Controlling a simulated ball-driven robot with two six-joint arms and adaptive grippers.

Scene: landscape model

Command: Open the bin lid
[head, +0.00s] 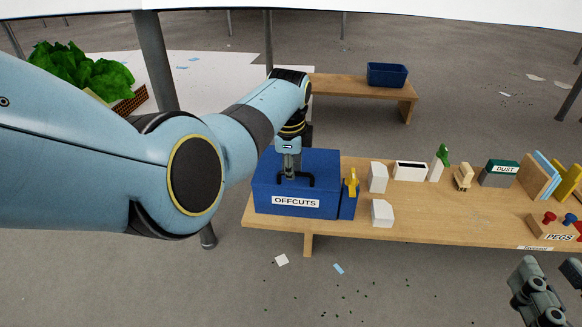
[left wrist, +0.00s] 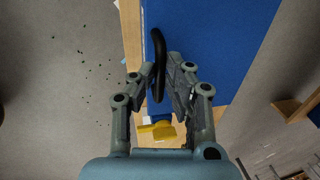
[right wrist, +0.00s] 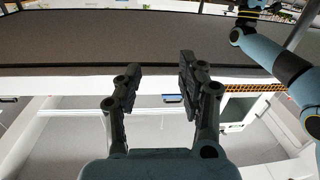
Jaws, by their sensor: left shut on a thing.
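The blue bin (head: 262,200) labelled OFFCUTS stands at the left end of the wooden bench, its lid (head: 325,160) lying flat on top. A black bar handle (head: 311,181) is on the lid. My left gripper (head: 290,174) points down at the lid and is shut on the handle. In the left wrist view the handle (left wrist: 158,50) runs between the fingers (left wrist: 162,75), over the blue lid (left wrist: 215,40). My right gripper (head: 548,264) is at the lower right, away from the bin. In the right wrist view its fingers (right wrist: 158,78) are apart and empty.
A yellow item (head: 352,182) is at the bin's right side. White blocks (head: 382,212), a DUST box (head: 499,174) and a PEGS block (head: 556,230) stand along the bench (head: 440,222). A second bench (head: 340,86) behind holds a blue crate (head: 387,75). Small scraps lie on the floor in front.

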